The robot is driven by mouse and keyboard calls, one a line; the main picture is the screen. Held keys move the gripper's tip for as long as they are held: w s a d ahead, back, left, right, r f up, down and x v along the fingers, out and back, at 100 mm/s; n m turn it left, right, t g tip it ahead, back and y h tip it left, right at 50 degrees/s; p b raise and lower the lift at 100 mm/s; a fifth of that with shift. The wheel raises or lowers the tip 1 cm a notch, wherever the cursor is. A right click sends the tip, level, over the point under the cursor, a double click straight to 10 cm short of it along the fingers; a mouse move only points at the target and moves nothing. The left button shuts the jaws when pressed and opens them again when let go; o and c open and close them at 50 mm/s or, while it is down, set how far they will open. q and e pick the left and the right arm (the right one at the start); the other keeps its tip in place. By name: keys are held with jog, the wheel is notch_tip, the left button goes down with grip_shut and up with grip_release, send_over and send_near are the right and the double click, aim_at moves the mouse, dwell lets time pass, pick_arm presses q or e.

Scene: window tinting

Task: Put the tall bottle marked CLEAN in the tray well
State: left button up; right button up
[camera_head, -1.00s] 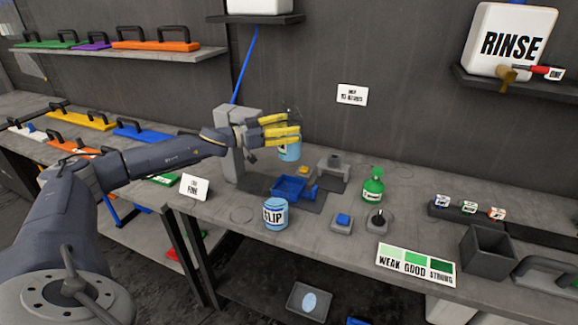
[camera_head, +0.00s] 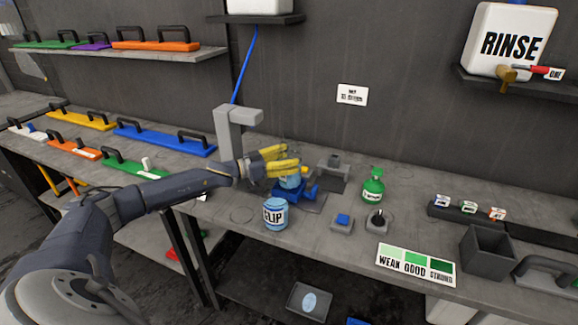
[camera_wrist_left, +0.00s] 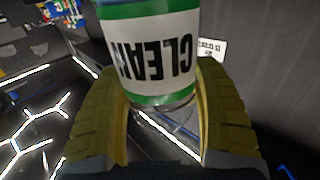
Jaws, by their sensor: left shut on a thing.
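My left gripper (camera_head: 290,158) has its yellow fingers shut on the bottle marked CLEAN (camera_head: 290,181). In the left wrist view the bottle (camera_wrist_left: 155,50) stands between the two fingers, its white label upside down in the picture, with green bands. In the head view the fingers and hand hide much of the bottle. The bottle is low at the blue tray (camera_head: 310,192), overlapping its well. I cannot tell whether its base touches the well floor. My right gripper is not in view.
A blue SLIP jar (camera_head: 275,214) stands just in front of the tray. A grey post (camera_head: 233,135) rises behind my left wrist. A green spray bottle (camera_head: 373,186), a blue button box (camera_head: 342,222) and a knob box (camera_head: 379,222) stand to the right.

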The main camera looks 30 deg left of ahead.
pick_arm(q)
jog(key=shift+f, duration=1.4)
jog(key=shift+f, duration=0.2)
jog(key=o, duration=1.3)
jog(key=shift+r, duration=0.15)
jog(key=v, duration=1.2)
